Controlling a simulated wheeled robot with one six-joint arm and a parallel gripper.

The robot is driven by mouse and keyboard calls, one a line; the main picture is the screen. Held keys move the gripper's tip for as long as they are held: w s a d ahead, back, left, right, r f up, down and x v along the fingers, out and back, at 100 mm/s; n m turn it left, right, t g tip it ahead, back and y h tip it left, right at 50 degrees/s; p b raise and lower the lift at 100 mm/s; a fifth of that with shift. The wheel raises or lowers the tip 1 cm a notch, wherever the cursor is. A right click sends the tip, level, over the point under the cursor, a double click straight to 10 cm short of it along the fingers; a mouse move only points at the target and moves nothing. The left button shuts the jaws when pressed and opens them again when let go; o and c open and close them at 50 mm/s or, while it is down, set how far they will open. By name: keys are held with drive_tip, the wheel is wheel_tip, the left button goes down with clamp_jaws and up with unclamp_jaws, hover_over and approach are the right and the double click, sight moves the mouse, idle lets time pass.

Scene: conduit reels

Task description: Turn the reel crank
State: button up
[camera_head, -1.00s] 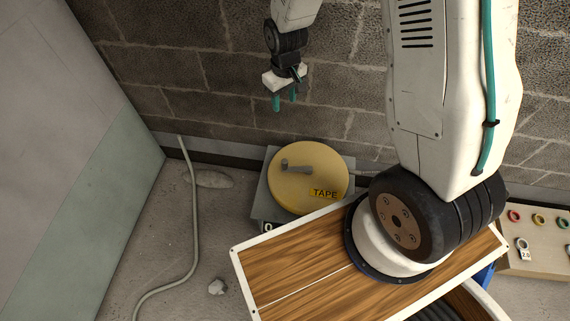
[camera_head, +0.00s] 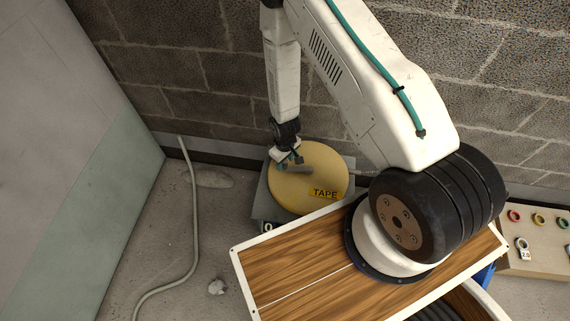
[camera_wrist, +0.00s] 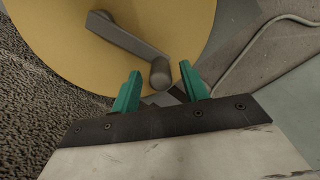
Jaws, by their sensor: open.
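In the wrist view the crank arm (camera_wrist: 120,35) runs from the hub to a rounded knob (camera_wrist: 160,73). My gripper (camera_head: 291,161) is over the crank end of the reel. Its green fingers (camera_wrist: 158,92) are open, with the knob just beyond and between their tips in the picture. I cannot tell whether they touch it.
A block wall (camera_head: 190,70) stands close behind the reel. A panel with coloured rings (camera_head: 537,240) stands at right.

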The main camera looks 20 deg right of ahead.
drive_tip(key=shift+f, duration=1.35)
clamp_jaws()
drive_tip(key=shift+s, duration=0.1)
